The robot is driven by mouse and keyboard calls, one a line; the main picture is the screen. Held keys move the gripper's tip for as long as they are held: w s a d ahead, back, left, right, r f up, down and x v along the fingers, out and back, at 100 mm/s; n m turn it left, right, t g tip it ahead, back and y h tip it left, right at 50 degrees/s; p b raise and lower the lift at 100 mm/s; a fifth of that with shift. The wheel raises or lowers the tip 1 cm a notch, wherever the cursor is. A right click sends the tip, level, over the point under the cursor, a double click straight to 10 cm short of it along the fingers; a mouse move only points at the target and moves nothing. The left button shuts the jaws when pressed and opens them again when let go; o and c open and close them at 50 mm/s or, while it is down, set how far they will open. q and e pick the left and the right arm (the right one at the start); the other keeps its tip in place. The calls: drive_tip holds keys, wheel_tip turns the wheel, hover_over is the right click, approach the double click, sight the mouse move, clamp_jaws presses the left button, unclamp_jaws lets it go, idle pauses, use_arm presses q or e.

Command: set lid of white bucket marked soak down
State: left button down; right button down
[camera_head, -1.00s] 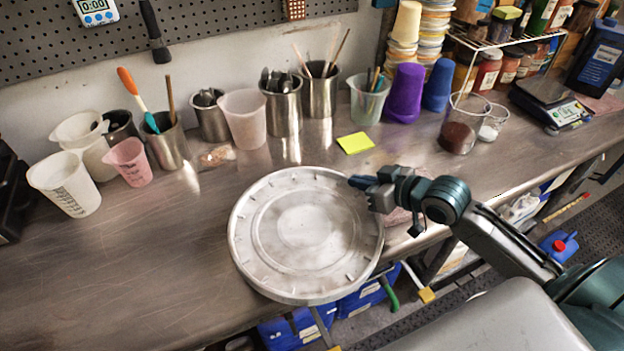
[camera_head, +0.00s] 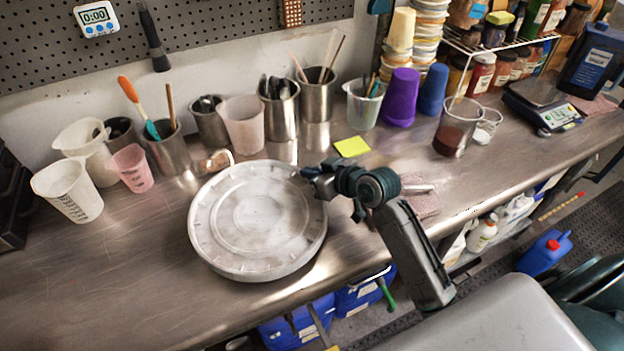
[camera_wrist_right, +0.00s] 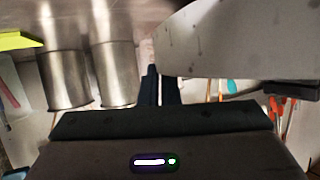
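The round whitish lid (camera_head: 258,219) is over the steel workbench, roughly level, with its ribbed rim showing. In the right wrist view the lid (camera_wrist_right: 245,40) fills the upper right. My right gripper (camera_head: 312,176) is at the lid's right rim. Its two fingers (camera_wrist_right: 161,88) are close together at the lid's edge, shut on it. I cannot tell whether the lid touches the bench or hangs just above it. No bucket marked soak can be made out. My left gripper is not in view.
The steel bench (camera_head: 120,270) is clear to the left of the lid. A yellow note (camera_head: 352,146) and a folded pinkish cloth (camera_head: 420,200) lie near the gripper. Steel pots (camera_head: 279,108) and plastic beakers (camera_head: 243,124) line the back. A purple cup (camera_head: 401,98) stands right of them.

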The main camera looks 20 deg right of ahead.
wheel_tip(320, 180, down, 2)
drive_tip(key=shift+f+p, duration=0.15)
drive_tip(key=shift+p, duration=0.3)
drive_tip(key=shift+s+f, duration=0.1)
drive_tip(key=shift+f, duration=0.5)
drive_tip(key=c, duration=1.7)
unclamp_jaws()
drive_tip(key=b+v, duration=0.1)
drive_tip(key=v, duration=0.9)
drive_tip(key=shift+s+d+r+b, duration=0.15)
drive_tip(key=shift+d+r+b, duration=0.1)
drive_tip(key=shift+b, duration=0.1)
drive_tip(key=shift+s+d+r, duration=0.2)
drive_tip(key=shift+s+r, duration=0.15)
drive_tip(key=shift+s, duration=0.3)
